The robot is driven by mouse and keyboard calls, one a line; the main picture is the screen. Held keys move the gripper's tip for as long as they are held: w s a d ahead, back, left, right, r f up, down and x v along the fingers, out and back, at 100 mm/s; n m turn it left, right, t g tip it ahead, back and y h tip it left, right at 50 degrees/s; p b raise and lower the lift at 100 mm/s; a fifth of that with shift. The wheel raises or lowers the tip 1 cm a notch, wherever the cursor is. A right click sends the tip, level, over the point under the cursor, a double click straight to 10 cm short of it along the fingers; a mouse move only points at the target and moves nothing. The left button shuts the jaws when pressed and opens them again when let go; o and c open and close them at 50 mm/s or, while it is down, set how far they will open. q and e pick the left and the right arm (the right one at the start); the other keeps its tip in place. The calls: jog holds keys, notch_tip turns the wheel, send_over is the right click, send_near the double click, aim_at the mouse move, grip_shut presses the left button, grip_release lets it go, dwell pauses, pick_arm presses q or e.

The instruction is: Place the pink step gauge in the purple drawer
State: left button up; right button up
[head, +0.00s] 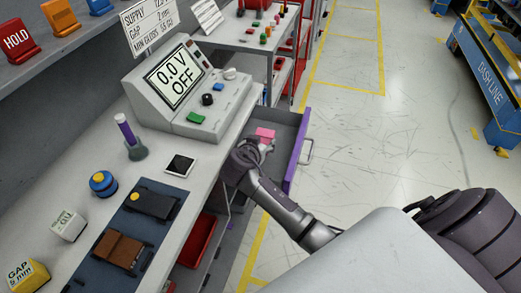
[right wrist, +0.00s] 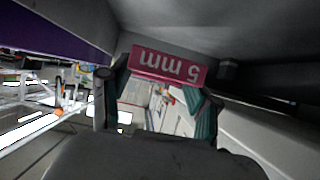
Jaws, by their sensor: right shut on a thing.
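The pink step gauge (head: 265,132) shows at the tip of my right gripper (head: 262,145). In the right wrist view, the gauge (right wrist: 168,66) is a pink block with upside-down "5 mm" lettering. It sits between the two fingers of the gripper (right wrist: 163,85), which is shut on it. The purple drawer (head: 298,150) is pulled out from under the bench, with a grey inside and a purple front. The gauge is over or within the drawer opening; its height above the drawer floor is unclear. The purple front (right wrist: 55,32) also shows at upper left in the wrist view. My left gripper is out of view.
The bench (head: 222,140) runs along the drawer's left side and carries a grey power supply (head: 190,90), a purple-handled tool (head: 128,133) and a dark mat (head: 110,262). A red bin (head: 197,240) is below the bench.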

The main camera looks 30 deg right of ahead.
notch_tip(320, 180, down, 4)
jog(key=shift+f, duration=0.1)
dwell(0.4)
jog(key=shift+f+b, duration=0.45)
jog(key=shift+f, duration=0.1)
jog(key=o, duration=1.2)
